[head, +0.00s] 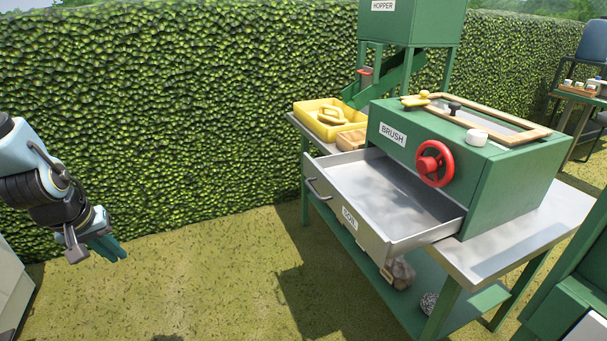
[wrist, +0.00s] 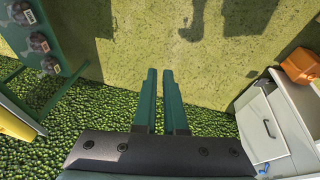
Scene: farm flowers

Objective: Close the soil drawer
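The soil drawer (head: 348,212) is a grey metal tray with a label on its front that seems to read SOIL. It is pulled far out of the green BRUSH box (head: 475,165), and its inside looks empty. A bar handle (head: 318,189) sits on the left part of its front. My gripper (head: 112,247) is at the far left in the head view, well apart from the drawer. In the wrist view my gripper (wrist: 160,75) shows two green fingers with a narrow gap and nothing between them. I cannot make out the drawer in the wrist view.
A red handwheel (head: 434,163) is on the box front. A yellow tray (head: 325,118) stands on the bench behind the drawer. A tall hedge (head: 180,100) runs along the back. Open grass (head: 200,270) lies between my gripper and the bench. A white cabinet (wrist: 270,135) shows in the wrist view.

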